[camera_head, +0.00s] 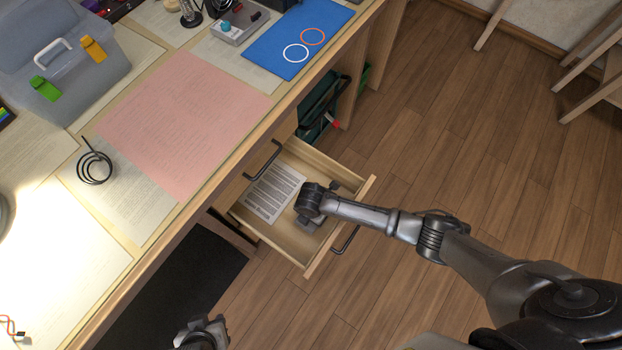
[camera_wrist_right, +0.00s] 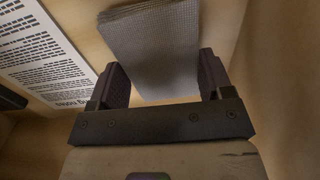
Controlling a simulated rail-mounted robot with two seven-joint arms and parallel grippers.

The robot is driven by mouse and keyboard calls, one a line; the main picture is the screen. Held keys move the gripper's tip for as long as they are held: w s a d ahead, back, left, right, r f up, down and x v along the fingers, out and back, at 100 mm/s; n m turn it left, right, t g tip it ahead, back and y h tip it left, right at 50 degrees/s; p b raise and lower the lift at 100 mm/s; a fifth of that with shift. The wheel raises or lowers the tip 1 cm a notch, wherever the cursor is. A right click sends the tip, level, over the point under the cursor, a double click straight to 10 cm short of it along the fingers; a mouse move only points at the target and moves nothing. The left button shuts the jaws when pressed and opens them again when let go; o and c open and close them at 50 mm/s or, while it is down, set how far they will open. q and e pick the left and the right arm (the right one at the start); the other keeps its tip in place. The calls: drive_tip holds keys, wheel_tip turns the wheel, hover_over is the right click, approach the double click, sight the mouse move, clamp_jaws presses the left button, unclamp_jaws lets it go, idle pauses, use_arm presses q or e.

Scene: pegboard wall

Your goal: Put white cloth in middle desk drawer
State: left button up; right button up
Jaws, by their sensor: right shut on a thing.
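The desk drawer (camera_head: 325,250) is pulled open below a closed drawer whose handle (camera_head: 263,160) shows. My right gripper (camera_head: 310,214) is down inside the open drawer, toward its front end. In the right wrist view, the white cloth (camera_wrist_right: 153,42), greyish in the shade, is between the fingers of my right gripper (camera_wrist_right: 162,82), which is shut on it. The cloth hangs over the drawer's interior; I cannot tell whether it touches the bottom. In the head view my wrist mostly hides it. My left gripper (camera_head: 201,336) shows partly at the bottom edge, away from the drawer, its fingers unclear.
A printed sheet (camera_head: 272,192) lies in the drawer beside my right gripper. The desktop above holds a grey bin (camera_head: 65,70), a black coil (camera_head: 94,168), a pink sheet (camera_head: 180,120) and a blue mat (camera_head: 290,45). The wooden floor right of the drawer is clear.

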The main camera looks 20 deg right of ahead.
drive_tip(key=shift+f+b, duration=0.3)
drive_tip(key=shift+f, duration=0.65)
use_arm(q)
drive_tip(key=shift+f, duration=0.6)
drive_tip(key=shift+d, duration=0.1)
drive_tip(key=shift+d, duration=0.1)
use_arm(e)
drive_tip(key=o, duration=0.8)
drive_tip(key=shift+f, duration=0.1)
drive_tip(key=shift+o, duration=0.2)
